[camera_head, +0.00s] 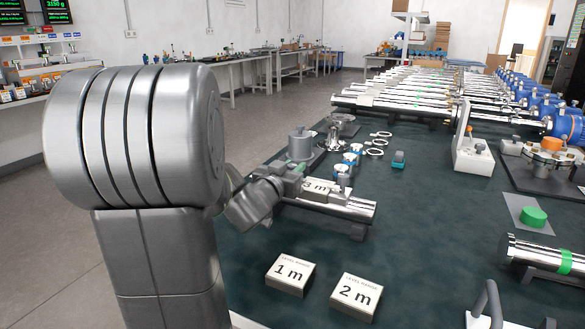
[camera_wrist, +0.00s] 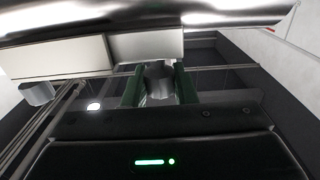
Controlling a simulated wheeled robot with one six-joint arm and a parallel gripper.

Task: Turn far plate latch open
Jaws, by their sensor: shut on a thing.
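In the wrist view my gripper (camera_wrist: 160,88) has its green fingers closed around a short grey metal knob, which I take for the far plate latch (camera_wrist: 159,75). The knob sits under a pale block (camera_wrist: 145,46), below a shiny metal tube (camera_wrist: 150,18). A second short grey cylinder (camera_wrist: 38,93) hangs at the left, apart from my fingers. In the head view my arm covers the left, and its end is beside the metal tube (camera_head: 358,207) with the "3 m" plate (camera_head: 315,186). My fingertips and the latch are hidden there, so the latch's angle cannot be told.
On the dark green table (camera_head: 430,260) lie the "1 m" block (camera_head: 290,273) and the "2 m" block (camera_head: 356,296). A grey cylinder on a stand (camera_head: 300,143) and blue-ringed fittings (camera_head: 350,160) stand just behind the tube. Long metal tubes fill the table's far end.

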